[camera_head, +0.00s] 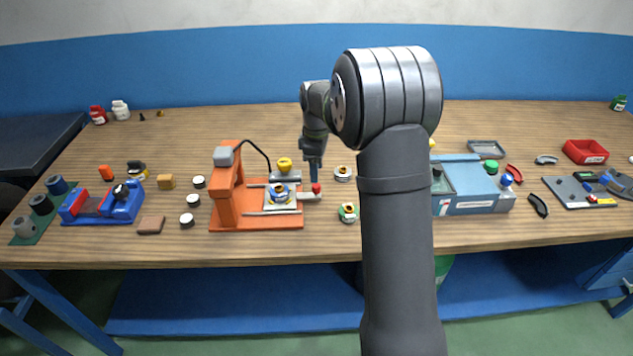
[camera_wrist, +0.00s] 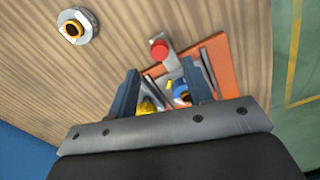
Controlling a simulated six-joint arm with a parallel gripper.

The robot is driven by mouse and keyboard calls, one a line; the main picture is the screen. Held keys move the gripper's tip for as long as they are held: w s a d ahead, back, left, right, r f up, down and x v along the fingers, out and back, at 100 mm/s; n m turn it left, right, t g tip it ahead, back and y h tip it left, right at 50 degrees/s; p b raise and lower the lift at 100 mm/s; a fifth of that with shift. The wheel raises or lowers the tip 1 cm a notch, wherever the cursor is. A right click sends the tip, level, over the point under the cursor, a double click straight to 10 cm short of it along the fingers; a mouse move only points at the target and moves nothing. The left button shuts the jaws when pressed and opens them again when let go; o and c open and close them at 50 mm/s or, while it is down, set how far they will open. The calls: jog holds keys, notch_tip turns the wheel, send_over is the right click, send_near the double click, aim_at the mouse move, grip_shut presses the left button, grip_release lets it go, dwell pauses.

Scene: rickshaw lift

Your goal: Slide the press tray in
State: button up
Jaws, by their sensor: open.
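The orange press (camera_head: 225,195) stands left of centre on the workbench, with a grey block on its upright. Its press tray (camera_head: 269,205) is a light plate on two rails, out to the right of the upright, carrying a round part (camera_head: 279,192) with blue and yellow. A pale handle with a red knob (camera_head: 316,188) sticks out at the tray's right end. The knob also shows in the wrist view (camera_wrist: 159,49). My gripper (camera_head: 313,180) points down close to the knob. In the wrist view its open, empty fingers (camera_wrist: 160,75) are apart, with the knob beyond them; contact cannot be told.
A yellow-topped grey part (camera_head: 285,167) sits just behind the tray. Ringed round parts stand right of the handle (camera_head: 343,173) and nearer the front edge (camera_head: 348,212). Several white-topped discs (camera_head: 187,220) lie left of the press. A blue-grey machine (camera_head: 470,188) stands right of my arm.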

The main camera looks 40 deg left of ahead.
aim_at(317, 185)
jog(key=shift+f, duration=2.75)
